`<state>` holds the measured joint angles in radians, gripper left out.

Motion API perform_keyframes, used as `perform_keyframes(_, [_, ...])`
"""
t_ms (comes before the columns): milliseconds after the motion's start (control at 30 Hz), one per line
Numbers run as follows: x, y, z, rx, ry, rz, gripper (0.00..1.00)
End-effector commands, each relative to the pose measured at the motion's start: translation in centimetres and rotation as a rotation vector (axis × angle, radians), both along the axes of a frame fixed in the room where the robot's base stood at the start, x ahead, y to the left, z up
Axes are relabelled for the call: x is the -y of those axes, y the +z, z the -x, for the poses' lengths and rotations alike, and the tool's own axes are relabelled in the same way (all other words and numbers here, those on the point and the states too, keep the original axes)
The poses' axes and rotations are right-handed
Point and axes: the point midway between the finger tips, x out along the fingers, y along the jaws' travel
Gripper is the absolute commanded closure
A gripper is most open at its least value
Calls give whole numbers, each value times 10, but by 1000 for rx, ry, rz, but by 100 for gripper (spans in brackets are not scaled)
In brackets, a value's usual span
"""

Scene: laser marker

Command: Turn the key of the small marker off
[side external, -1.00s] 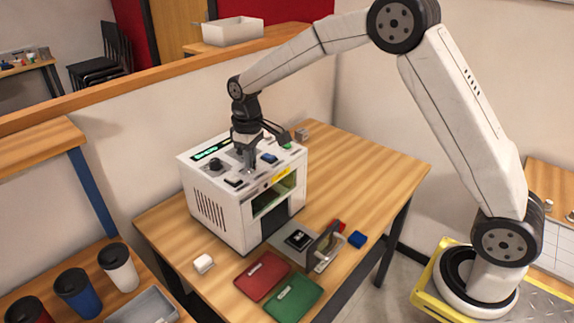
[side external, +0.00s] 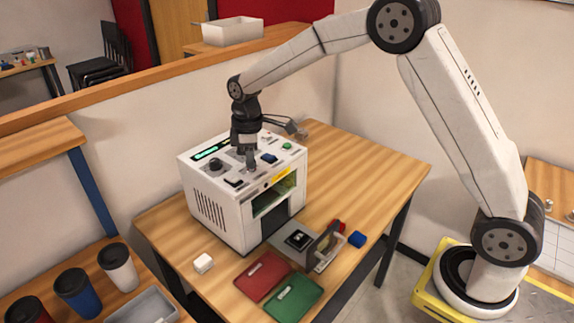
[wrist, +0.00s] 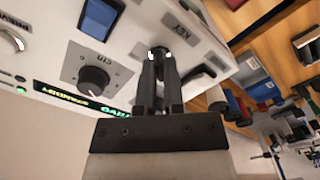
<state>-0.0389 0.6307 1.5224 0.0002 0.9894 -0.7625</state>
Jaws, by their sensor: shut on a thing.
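The small marker (side external: 218,212) is a white box on the wooden table, with controls on its top. My gripper (side external: 250,168) points straight down at the front part of that top. In the wrist view my gripper (wrist: 160,52) has its fingers close together beside the printed KEY label (wrist: 180,31). It is shut on the key, which the fingertips almost wholly hide, so its exact angle cannot be read. A black round knob (wrist: 93,80) and a blue button (wrist: 99,18) sit close to the fingers. A lit green display (wrist: 72,96) is near the knob.
The table right of the marker is clear.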

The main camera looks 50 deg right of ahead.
Motion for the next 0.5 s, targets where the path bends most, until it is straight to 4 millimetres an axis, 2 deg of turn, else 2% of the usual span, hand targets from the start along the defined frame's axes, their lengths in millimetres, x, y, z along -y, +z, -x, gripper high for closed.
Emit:
perform_keyframes(233, [0,2,-1,5,2,1,100])
perform_keyframes(267, [0,2,-1,5,2,1,80])
perform_keyframes(333, [0,2,-1,4,1,0,58])
perform_keyframes(367, [0,2,-1,4,1,0,54])
perform_keyframes(500, [0,1,-1,3,0,0,54])
